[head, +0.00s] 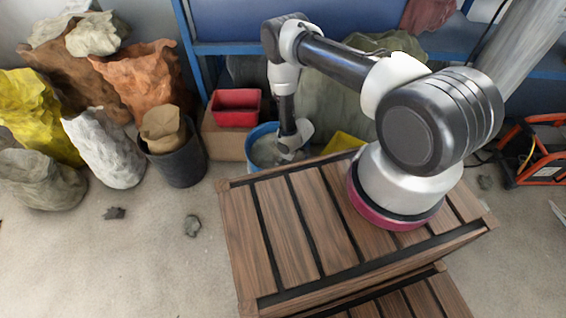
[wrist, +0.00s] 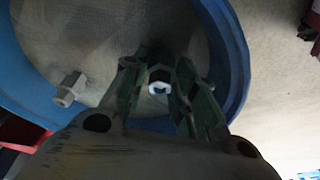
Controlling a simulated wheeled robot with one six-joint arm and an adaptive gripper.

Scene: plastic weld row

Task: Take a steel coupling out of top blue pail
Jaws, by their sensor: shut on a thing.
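The blue pail (head: 251,137) stands on the floor behind the wooden crate in the head view, and its blue wall (wrist: 238,70) rings the wrist view. My gripper (wrist: 157,66) is down at the pail, its fingers shut on a steel coupling (wrist: 159,87). The coupling shows a dark body and a bright ring-shaped end between the fingers. A second steel coupling (wrist: 70,88) lies apart to the left on the pail's pale inside. In the head view my gripper (head: 287,152) partly hides the pail's inside, and the held coupling cannot be made out.
A red bin (head: 236,107) sits on a cardboard box (head: 222,142) left of the pail. A yellow container (head: 342,142) is to the right. The slatted wooden crate (head: 290,232) is in front. A dark bucket (head: 178,165) and several sacks stand left. Floor at front left is mostly clear.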

